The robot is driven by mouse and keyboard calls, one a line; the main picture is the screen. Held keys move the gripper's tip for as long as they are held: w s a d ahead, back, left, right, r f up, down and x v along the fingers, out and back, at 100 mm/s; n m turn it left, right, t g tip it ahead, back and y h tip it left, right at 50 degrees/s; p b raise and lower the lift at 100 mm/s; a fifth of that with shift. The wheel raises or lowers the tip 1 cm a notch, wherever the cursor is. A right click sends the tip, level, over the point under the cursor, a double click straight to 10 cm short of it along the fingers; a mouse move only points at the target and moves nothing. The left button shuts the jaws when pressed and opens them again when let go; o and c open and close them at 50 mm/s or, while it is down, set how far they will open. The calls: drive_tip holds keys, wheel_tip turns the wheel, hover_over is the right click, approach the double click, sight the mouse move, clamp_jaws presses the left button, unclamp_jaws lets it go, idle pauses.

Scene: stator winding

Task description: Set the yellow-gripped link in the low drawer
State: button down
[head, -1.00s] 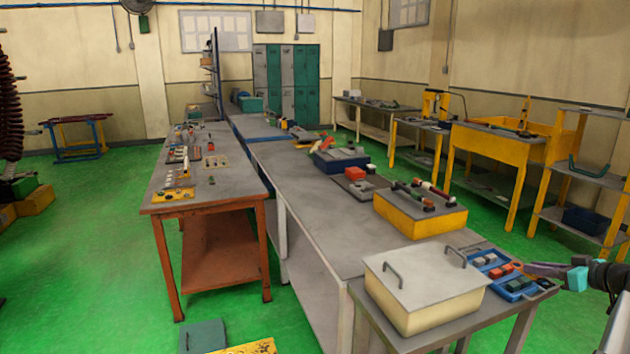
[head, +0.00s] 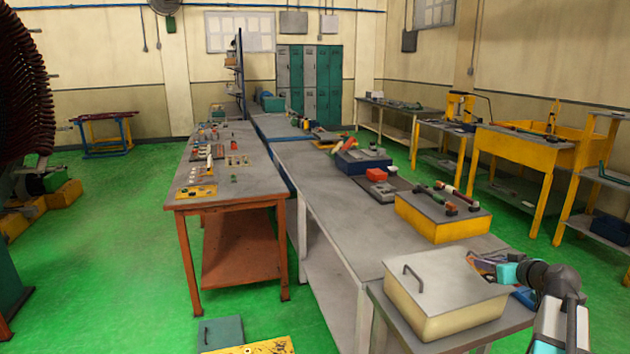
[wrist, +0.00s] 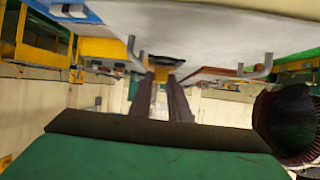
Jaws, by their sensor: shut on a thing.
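My gripper (head: 488,263) hangs over the right side of the near bench, beside the cream box. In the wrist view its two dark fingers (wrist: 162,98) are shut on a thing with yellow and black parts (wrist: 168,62). This looks like the yellow-gripped link; most of it is hidden or too small to tell its shape. I cannot make out the low drawer for certain in either view.
A blue tray (head: 524,297) is partly hidden by my arm. Green floor (head: 130,260) lies open at left.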

drive_tip(key=w+a+r+h, duration=0.1)
drive_tip(key=w+a+r, duration=0.1)
drive_tip(key=a, duration=1)
drive_tip(key=w+a+r+m, duration=0.1)
drive_tip(key=w+a+r, duration=0.15)
drive_tip(key=a, duration=0.95)
drive_tip(key=w+a+r+h, duration=0.1)
drive_tip(key=w+a, duration=0.2)
drive_tip(key=a, duration=0.9)
wheel_tip(320, 180, down, 9)
drive_tip(key=b, duration=1)
drive_tip(key=shift+s, duration=0.2)
drive_tip(key=shift+f, duration=0.1)
wheel_tip(320, 180, down, 6)
drive_tip(key=s, duration=0.1)
drive_tip(key=shift+s+f, duration=0.2)
drive_tip(key=shift+s, duration=0.15)
drive_tip(key=shift+s, duration=0.1)
